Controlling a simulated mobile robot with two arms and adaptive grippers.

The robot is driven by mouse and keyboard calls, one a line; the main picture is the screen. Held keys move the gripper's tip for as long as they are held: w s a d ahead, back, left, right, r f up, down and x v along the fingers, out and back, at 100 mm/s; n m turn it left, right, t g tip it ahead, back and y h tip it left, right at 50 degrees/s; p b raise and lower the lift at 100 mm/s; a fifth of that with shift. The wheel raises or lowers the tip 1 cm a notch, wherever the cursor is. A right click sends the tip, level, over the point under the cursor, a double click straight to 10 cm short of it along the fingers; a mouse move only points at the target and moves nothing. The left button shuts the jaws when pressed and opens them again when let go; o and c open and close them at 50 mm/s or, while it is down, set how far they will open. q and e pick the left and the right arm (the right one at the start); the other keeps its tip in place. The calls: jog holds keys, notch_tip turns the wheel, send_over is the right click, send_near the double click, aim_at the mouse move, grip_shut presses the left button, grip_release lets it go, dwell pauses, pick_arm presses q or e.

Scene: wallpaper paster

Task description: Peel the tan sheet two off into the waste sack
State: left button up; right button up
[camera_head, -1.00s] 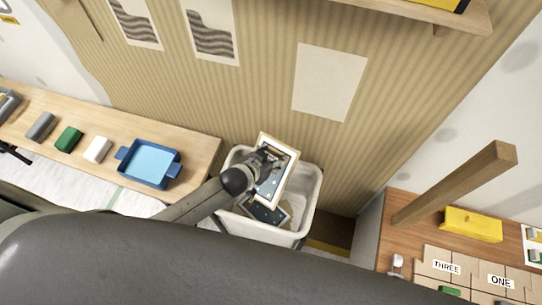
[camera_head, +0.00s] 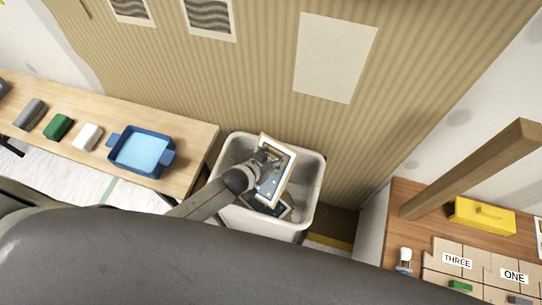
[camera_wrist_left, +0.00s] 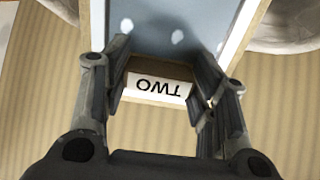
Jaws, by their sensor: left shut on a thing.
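My left gripper (camera_head: 268,158) is shut on sheet two (camera_head: 277,181), a tan-edged panel with a blue-grey, white-spotted face. It holds the sheet tilted over the white waste sack bin (camera_head: 312,166). In the left wrist view the sheet (camera_wrist_left: 172,28) is between the fingers (camera_wrist_left: 160,75), with a label reading TWO upside down at its edge. Another similar framed sheet (camera_head: 270,207) lies inside the bin below it. My right gripper is not in view.
A bench at left (camera_head: 190,135) carries a blue water tray (camera_head: 113,152) and several blocks. A wooden table at right (camera_head: 415,232) has a post (camera_head: 470,170), a yellow box (camera_head: 482,217) and boxes labelled THREE and ONE. Pale sheets (camera_head: 335,57) hang on the striped wall behind the bin.

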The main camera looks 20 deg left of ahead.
pick_arm(q)
jog(key=shift+f, duration=0.1)
jog(key=o, duration=1.1)
jog(key=v, duration=1.2)
